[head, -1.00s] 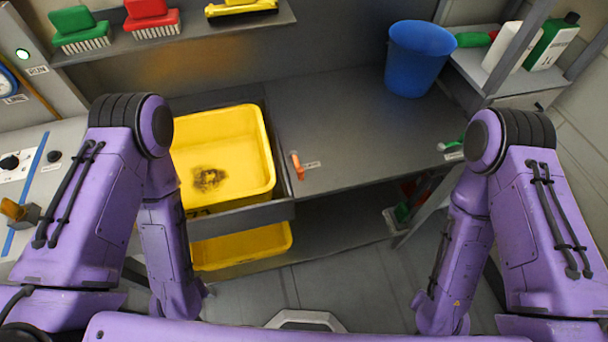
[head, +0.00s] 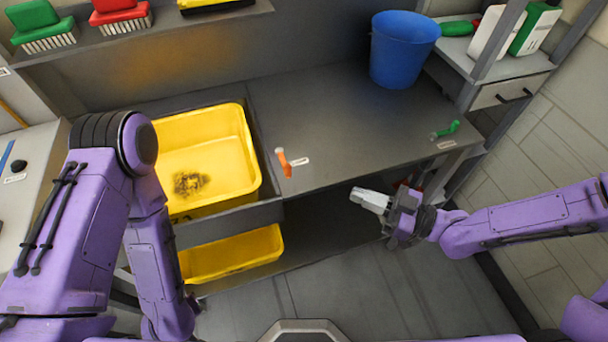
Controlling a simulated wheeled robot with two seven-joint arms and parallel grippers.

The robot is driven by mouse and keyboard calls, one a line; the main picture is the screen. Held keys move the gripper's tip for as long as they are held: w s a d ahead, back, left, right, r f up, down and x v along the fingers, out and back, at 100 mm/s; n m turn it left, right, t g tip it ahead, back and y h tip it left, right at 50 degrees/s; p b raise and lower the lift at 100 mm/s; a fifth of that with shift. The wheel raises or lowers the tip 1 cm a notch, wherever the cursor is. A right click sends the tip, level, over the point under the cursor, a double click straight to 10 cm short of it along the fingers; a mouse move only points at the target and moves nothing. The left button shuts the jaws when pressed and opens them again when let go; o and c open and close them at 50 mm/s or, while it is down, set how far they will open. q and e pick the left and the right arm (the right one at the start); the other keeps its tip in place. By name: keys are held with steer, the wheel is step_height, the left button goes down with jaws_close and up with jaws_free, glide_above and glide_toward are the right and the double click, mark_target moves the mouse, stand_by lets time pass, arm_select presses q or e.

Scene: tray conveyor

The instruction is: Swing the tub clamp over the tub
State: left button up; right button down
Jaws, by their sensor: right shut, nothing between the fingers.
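A yellow tub (head: 247,150) with a dark stain on its floor sits in a recess at the left of the grey bench. An orange-handled clamp (head: 284,163) stands on the bench just right of the tub, beside a small white label. It points away from the tub, toward the upper left of its base only slightly. My right gripper (head: 356,195) is shut and empty, in front of the bench's front edge, to the right of and below the orange clamp, apart from it. My left arm shows at the left; its gripper is out of view.
A green-handled clamp (head: 446,130) stands at the bench's right end. A blue bucket (head: 402,52) stands at the back. A second yellow tub (head: 232,256) sits on the shelf below. Brushes rest on a shelf above. The middle of the bench top is clear.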

steer(key=shift+a, duration=0.1)
steer(key=p+x, duration=0.3)
steer(key=x, duration=1)
steer(key=shift+w+a, duration=0.25)
steer(key=shift+a, duration=0.15)
steer(key=shift+s+a+f+t, duration=0.1)
steer(key=shift+t, duration=0.2)
